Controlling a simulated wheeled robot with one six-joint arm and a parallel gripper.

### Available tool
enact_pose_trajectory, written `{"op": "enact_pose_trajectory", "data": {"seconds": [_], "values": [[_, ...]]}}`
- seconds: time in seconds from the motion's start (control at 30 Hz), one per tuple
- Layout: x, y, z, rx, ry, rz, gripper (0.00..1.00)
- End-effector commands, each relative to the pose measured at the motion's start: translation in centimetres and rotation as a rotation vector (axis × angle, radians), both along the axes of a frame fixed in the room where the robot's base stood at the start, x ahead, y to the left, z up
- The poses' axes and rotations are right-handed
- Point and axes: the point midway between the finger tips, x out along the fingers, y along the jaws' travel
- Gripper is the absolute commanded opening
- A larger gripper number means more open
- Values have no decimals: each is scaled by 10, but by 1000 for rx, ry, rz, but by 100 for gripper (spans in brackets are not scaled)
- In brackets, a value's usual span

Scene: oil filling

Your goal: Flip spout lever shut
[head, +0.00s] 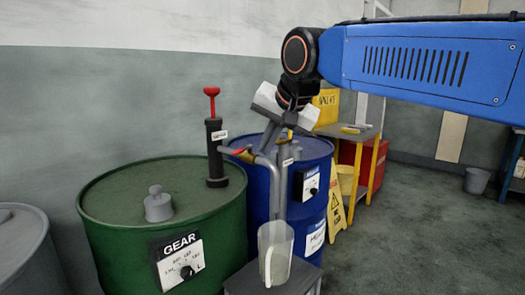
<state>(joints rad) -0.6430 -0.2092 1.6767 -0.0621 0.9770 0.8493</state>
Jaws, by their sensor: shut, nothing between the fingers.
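A grey spout pipe (264,163) bends over in front of the blue drum (314,164) and runs down toward a clear jug (277,243). A small red and yellow lever (239,152) shows at the left end of the bend; its exact setting is too small to tell. The jug stands on a dark stand (302,277) below the pipe. My gripper (289,130) is shut and empty, pointing down above and right of the lever, over the blue drum. I cannot tell whether its tips touch the pipe behind or below them.
A green drum (110,212) marked GEAR stands at left with a black, red-handled pump (215,145) near the lever. A grey drum (25,250) is at far left. A yellow floor sign (337,208) and workbench (352,132) stand behind right.

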Motion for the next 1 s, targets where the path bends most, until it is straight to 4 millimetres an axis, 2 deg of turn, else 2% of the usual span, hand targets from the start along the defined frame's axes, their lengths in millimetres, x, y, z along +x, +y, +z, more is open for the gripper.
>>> {"op": "enact_pose_trajectory", "data": {"seconds": [0.2,0.43,0.87,1.0], "values": [[-22,-10,30,2,-3,1,0],[-35,-16,46,0,1,1,0],[-38,-18,49,0,0,0,0],[-39,-36,39,-21,0,-3,0]]}}
